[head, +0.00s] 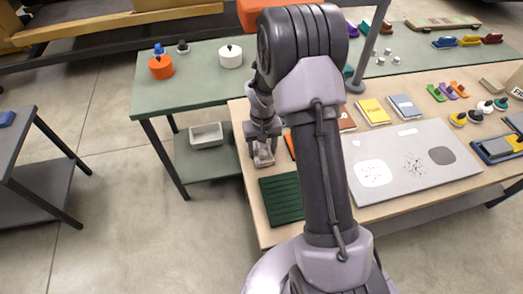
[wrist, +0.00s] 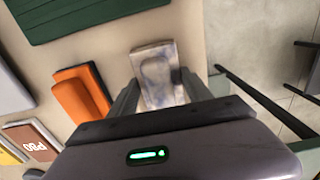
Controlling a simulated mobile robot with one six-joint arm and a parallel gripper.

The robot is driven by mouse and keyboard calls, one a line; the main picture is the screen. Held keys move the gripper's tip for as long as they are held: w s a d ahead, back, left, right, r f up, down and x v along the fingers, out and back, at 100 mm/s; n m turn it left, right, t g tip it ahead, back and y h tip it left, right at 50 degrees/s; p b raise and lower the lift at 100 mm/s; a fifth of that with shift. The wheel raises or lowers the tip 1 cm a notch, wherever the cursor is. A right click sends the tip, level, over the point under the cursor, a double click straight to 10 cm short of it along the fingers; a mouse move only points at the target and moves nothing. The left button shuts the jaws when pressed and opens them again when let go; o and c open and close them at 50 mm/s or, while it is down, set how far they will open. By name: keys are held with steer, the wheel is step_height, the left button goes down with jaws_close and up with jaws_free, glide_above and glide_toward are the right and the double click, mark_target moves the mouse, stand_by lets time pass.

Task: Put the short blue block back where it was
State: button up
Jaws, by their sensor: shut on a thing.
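My gripper (head: 263,134) is over the near left end of the wooden table, its fingers shut on a marbled block. In the wrist view this pale grey, white and purplish block (wrist: 157,70) sits between the two fingers of my gripper (wrist: 160,95). In the head view the held block (head: 264,157) shows just below the fingers. I cannot tell whether it touches the table. A blue block (head: 7,118) lies on the dark grey table at the far left, cut by the picture edge. I cannot tell its length.
A grey board (head: 430,178) lies to the right. The green table (head: 195,85) stands behind, with a pale bin (head: 206,135) on its lower shelf. Open floor lies left of the wooden table.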

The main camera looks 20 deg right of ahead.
steer(key=shift+f, duration=0.1)
steer(key=o, duration=1.6)
step_height(320, 180, up, 13)
steer(key=p, duration=0.4)
step_height(320, 180, up, 14)
steer(key=t, duration=0.2)
glide_above(262, 146)
steer(key=s+a, duration=0.6)
steer(key=s+a+r+t, duration=0.1)
steer(key=s+a+r, duration=0.1)
steer(key=s, duration=0.3)
steer(key=s+a+r+m+t+y, duration=0.1)
steer(key=s+a+r, duration=0.1)
steer(key=s, duration=0.4)
steer(key=s+a+r+m+t+y, duration=0.1)
steer(key=s+a+r, duration=0.1)
steer(key=s, duration=0.4)
steer(key=shift+a+r+t, duration=0.25)
steer(key=shift+a+t, duration=0.15)
steer(key=shift+a, duration=0.5)
